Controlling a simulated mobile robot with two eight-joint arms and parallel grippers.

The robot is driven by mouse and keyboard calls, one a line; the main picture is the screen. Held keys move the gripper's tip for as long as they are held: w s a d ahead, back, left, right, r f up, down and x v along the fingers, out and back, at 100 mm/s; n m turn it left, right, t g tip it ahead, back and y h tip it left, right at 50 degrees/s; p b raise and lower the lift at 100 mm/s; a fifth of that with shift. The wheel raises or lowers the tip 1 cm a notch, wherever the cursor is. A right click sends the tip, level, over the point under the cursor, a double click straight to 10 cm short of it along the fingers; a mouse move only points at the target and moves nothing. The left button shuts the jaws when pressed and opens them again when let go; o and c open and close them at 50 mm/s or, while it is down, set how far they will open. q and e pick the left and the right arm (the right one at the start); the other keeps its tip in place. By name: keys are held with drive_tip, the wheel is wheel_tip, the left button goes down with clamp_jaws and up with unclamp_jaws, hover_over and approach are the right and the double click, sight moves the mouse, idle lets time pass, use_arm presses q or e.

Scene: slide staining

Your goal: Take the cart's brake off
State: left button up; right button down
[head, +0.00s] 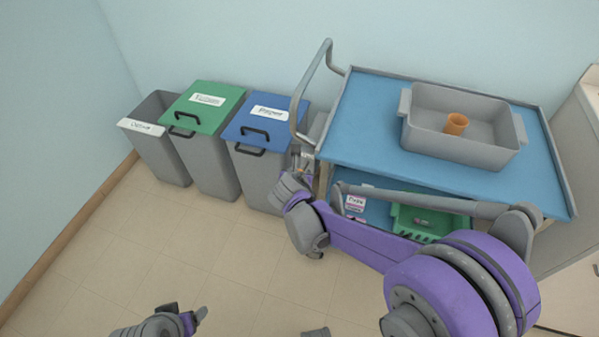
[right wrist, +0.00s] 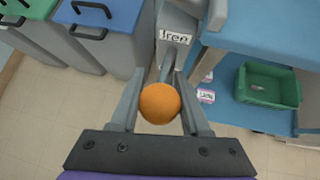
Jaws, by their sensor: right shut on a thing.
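The cart (head: 365,125) has a blue top, a lower blue shelf and a grey push handle (head: 296,100) on its left end. In the right wrist view, my right gripper (right wrist: 160,108) is shut on the round orange knob (right wrist: 160,103) of the brake lever. The lever's grey rod runs from the knob towards a grey housing with a white label (right wrist: 175,37) that seems to read "Free". In the head view, my right gripper (head: 301,172) is at the cart's left end, below the handle. My left gripper (head: 194,318) is low, away from the cart; its opening is unclear.
A grey tub (head: 455,155) holding an orange cup (head: 456,124) stands on the cart. A green crate (head: 425,222) is on the lower shelf. A blue-lidded bin (head: 265,125), green-lidded bin (head: 205,110) and open grey bin (head: 155,130) stand left.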

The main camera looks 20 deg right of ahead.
drive_tip(key=shift+c, duration=1.9)
unclamp_jaws()
drive_tip(key=p+v, duration=0.2)
drive_tip(key=v, duration=0.9)
drive_tip(key=shift+d, duration=0.1)
